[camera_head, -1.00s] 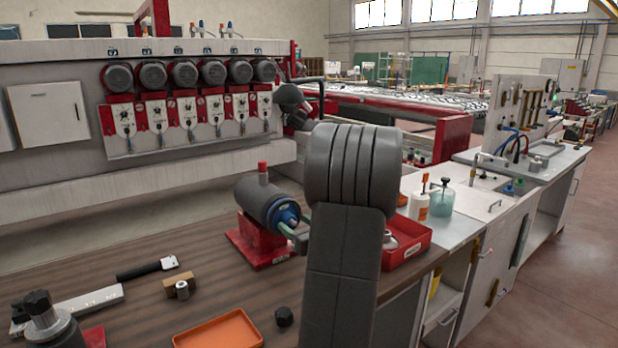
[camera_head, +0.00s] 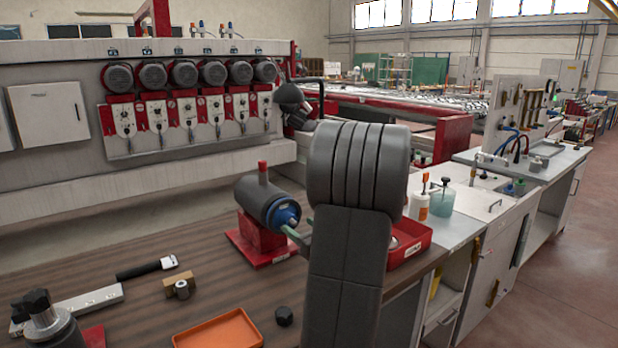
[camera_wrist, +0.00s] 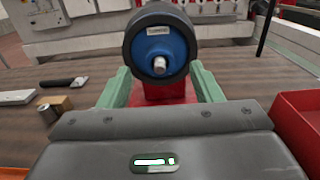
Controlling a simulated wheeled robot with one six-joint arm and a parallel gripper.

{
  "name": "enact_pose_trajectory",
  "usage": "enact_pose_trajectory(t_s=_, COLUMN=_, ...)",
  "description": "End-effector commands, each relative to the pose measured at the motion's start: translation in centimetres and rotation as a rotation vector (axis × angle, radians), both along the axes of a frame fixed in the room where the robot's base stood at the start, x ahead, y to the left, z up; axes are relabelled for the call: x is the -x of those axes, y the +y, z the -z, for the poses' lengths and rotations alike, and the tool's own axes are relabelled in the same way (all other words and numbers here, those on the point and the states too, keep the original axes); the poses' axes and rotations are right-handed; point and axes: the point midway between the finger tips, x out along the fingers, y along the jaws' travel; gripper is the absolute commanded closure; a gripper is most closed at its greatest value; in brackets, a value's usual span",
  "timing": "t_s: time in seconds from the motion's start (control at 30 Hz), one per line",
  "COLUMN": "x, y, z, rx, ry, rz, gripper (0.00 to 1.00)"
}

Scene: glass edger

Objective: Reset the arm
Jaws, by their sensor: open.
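My gripper (camera_wrist: 161,78) is open, with its two pale green fingers apart on either side of a dark grey cylindrical unit with a blue face (camera_wrist: 160,45) and a metal shaft tip. I cannot tell whether the fingers touch it; nothing else shows between them. In the head view the same unit (camera_head: 262,200) sits on a red base on the bench, a red knob on top. My grey arm link stands upright in front there and hides most of the gripper; one green finger shows beside the blue end.
A red bin (camera_head: 410,240) stands right of the unit. On the wooden bench (camera_head: 150,240) lie an orange tray (camera_head: 220,330), a black-handled tool (camera_head: 146,268), a small block (camera_head: 180,283) and a black knob (camera_head: 284,316). A machine with several motors stands behind.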

Motion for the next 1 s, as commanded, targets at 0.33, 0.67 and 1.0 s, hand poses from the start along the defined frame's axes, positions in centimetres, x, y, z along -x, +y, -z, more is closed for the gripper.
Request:
enact_pose_trajectory(t_s=0.33, x=5.5, y=-4.1, z=0.1, rx=0.000, ry=-0.001, rz=0.004, gripper=0.41)
enact_pose_trajectory(t_s=0.67, x=5.5, y=-3.8, z=0.0, rx=-0.001, ry=0.001, rz=-0.005, gripper=0.41)
enact_pose_trajectory(t_s=1.0, x=0.1, y=0.1, z=-0.1, rx=-0.001, ry=0.001, rz=-0.005, gripper=0.41)
